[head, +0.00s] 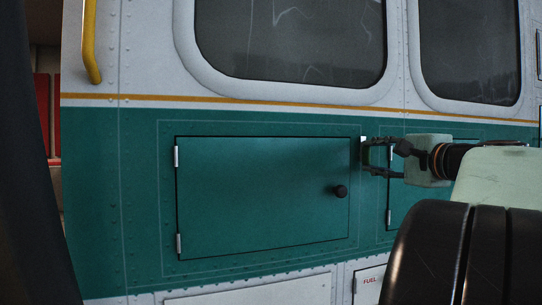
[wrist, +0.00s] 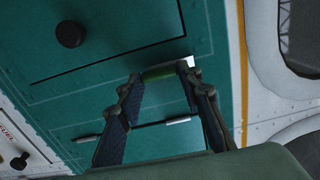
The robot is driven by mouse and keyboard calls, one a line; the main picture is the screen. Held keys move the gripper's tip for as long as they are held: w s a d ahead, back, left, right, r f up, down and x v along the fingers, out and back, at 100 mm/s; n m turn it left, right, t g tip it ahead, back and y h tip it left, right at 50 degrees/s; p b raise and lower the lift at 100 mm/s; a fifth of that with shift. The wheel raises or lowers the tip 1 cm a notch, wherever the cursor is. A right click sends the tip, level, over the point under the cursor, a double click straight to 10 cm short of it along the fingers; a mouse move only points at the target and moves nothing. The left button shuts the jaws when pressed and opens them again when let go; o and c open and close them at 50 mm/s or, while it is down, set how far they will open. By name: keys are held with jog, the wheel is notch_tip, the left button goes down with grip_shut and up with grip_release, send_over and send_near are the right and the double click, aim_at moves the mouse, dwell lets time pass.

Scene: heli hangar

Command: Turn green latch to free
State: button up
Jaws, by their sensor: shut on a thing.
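My gripper (head: 370,157) reaches in from the right in the head view, its fingertips close to the green side panel, just right of the closed green door (head: 262,195). In the wrist view my gripper (wrist: 159,75) has its two fingers on either side of a short green latch (wrist: 158,72) and is shut on it. The latch lies across between the fingertips, near a small white plate (wrist: 189,60). In the head view the fingers hide the latch, so I cannot tell its turn position there.
The door has a round black knob (head: 340,191) and silver hinges on its left edge. A second green hatch (head: 400,200) lies behind my arm.

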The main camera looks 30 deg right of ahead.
jog(key=shift+r, duration=0.1)
jog(key=o, duration=1.2)
jog(key=shift+c, duration=0.2)
